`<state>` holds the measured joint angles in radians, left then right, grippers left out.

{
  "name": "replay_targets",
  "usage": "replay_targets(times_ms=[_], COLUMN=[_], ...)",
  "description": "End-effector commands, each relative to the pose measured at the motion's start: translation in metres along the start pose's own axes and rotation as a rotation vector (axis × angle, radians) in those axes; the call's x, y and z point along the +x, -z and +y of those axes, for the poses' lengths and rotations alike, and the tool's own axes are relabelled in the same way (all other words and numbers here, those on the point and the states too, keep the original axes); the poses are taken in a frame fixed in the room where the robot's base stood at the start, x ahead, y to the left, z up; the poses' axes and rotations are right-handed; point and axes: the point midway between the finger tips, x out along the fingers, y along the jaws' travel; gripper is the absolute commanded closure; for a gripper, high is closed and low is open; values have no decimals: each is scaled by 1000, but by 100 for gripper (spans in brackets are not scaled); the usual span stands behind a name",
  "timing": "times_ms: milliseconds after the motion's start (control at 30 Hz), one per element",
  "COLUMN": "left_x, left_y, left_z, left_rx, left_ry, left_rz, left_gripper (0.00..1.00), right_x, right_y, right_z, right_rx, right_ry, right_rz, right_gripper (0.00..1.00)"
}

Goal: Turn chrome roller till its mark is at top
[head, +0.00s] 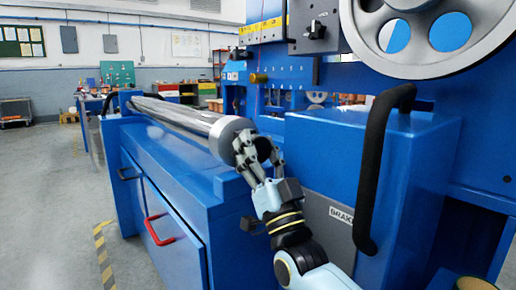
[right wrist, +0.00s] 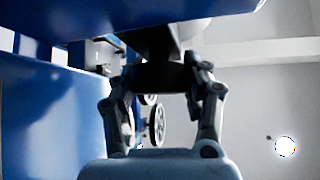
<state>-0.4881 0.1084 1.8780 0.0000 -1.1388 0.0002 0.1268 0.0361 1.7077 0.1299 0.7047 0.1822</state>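The chrome roller (head: 185,117) is a long shiny cylinder lying along the top of the blue machine, with its near end a grey disc (head: 228,137). A dark end piece (head: 264,147) sticks out from that end. My right gripper (head: 259,156) is at this end, with its fingers on either side of the dark piece. In the right wrist view the dark piece (right wrist: 162,76) spans the space between both fingers of my right gripper (right wrist: 163,82) and seems to touch them. I cannot make out a mark on the roller. My left gripper is not in view.
A blue box with a black handle (head: 372,165) and a "BRAKE" label stands right of my right arm. A large grey wheel (head: 400,62) hangs above it. A red drawer handle (head: 157,229) is on the machine's front. Open floor (head: 50,220) lies to the left.

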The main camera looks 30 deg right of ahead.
Motion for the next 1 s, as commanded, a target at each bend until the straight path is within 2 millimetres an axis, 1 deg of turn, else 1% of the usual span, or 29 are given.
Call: replay_targets(times_ms=[33, 100, 200, 267, 400, 500, 600, 767, 800, 933, 967, 1000], left_x=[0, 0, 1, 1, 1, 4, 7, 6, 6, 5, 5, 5], left_y=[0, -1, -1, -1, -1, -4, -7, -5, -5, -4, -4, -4], left_z=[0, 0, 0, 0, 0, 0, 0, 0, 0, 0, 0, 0], left_rx=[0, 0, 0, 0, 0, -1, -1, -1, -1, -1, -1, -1], left_ry=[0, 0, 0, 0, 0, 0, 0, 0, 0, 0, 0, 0], left_rz=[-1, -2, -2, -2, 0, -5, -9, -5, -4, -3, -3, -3], left_gripper=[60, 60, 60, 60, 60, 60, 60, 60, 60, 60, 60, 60], right_x=[0, 0, 0, 0, 0, 0, -1, -1, -1, -1, -1, -1], right_y=[0, 0, 0, 0, 0, 0, 0, 0, 0, 0, 0, 0], right_z=[0, 0, 0, 0, 1, 0, 0, 0, 0, 0, 0, 0], right_rx=[0, 0, 0, -11, -110, -156, -161, -160, -160, -159, -159, -159], right_ry=[0, 0, 0, 10, 109, 155, 160, 159, 159, 158, 158, 158], right_rz=[0, 0, 0, -1, -1, -2, -1, -1, -1, -1, -1, -1], right_gripper=[64, 73, 84, 84, 84, 84, 84, 84, 47, 30, 28, 28])
